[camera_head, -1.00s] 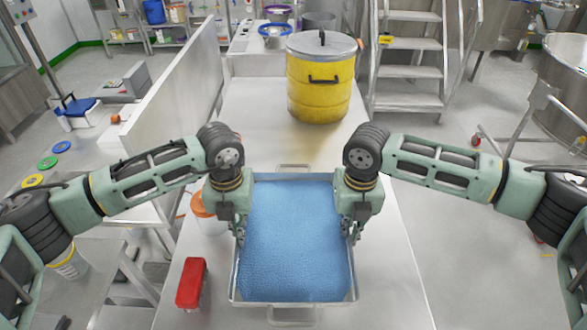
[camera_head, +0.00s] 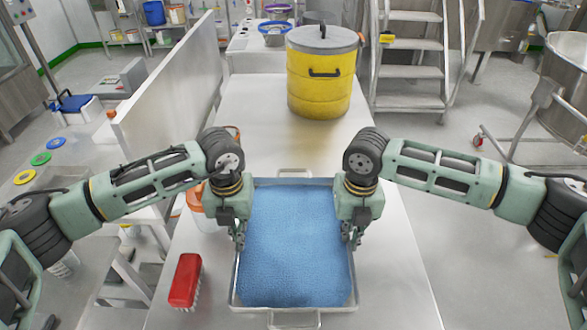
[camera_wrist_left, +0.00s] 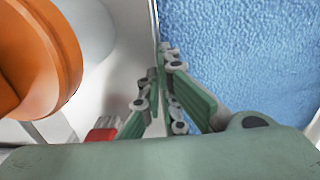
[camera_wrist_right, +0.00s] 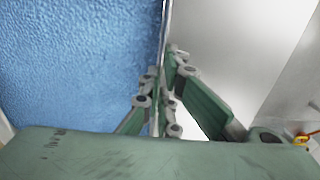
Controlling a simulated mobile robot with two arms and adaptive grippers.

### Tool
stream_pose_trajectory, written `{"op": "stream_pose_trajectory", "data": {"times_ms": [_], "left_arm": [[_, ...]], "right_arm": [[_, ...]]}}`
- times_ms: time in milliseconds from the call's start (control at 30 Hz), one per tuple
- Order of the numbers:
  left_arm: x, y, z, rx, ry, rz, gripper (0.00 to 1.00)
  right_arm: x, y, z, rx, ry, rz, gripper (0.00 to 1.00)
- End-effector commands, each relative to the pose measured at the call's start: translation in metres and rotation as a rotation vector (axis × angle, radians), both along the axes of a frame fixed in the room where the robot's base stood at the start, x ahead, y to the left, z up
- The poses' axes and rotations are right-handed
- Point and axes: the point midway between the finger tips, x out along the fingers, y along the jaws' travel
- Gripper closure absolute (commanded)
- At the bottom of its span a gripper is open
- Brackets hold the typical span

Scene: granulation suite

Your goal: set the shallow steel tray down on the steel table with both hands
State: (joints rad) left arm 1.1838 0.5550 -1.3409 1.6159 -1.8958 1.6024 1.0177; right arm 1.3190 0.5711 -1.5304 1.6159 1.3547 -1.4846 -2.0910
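The shallow steel tray (camera_head: 236,292) lies level over the near part of the steel table (camera_head: 391,265), filled with blue granular material (camera_head: 294,245). My left gripper (camera_head: 239,243) is shut on the tray's left side wall; its fingers pinch the thin edge in the left wrist view (camera_wrist_left: 158,85). My right gripper (camera_head: 352,241) is shut on the right side wall, which also shows between its fingers in the right wrist view (camera_wrist_right: 163,88). I cannot tell whether the tray's underside touches the table.
A red brush (camera_head: 186,280) lies left of the tray. An orange-lidded white container (camera_head: 205,212) stands close to the left gripper. A yellow drum (camera_head: 320,75) stands further back. The table is clear between tray and drum, and to the right.

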Motion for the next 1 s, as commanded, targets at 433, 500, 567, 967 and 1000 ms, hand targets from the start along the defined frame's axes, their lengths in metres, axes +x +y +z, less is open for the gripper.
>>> {"op": "stream_pose_trajectory", "data": {"times_ms": [433, 500, 567, 967, 1000], "left_arm": [[0.000, 0.001, -0.007, 0.002, 0.001, 0.001, 0.77], [0.000, 0.001, -0.007, 0.002, 0.001, 0.001, 0.77], [0.000, 0.001, -0.007, 0.001, 0.001, 0.001, 0.77], [0.002, 0.000, 0.039, 0.001, -0.005, 0.000, 0.77], [0.002, 0.000, 0.048, -0.001, -0.004, 0.000, 0.77]], "right_arm": [[0.000, -0.001, -0.007, -0.002, 0.000, -0.002, 0.77], [0.000, -0.001, -0.007, -0.002, 0.000, -0.001, 0.77], [0.000, -0.001, -0.007, -0.001, 0.000, -0.001, 0.77], [0.000, 0.000, -0.006, 0.000, 0.000, 0.000, 0.77], [0.000, 0.000, -0.006, 0.000, 0.000, 0.000, 0.77]]}}
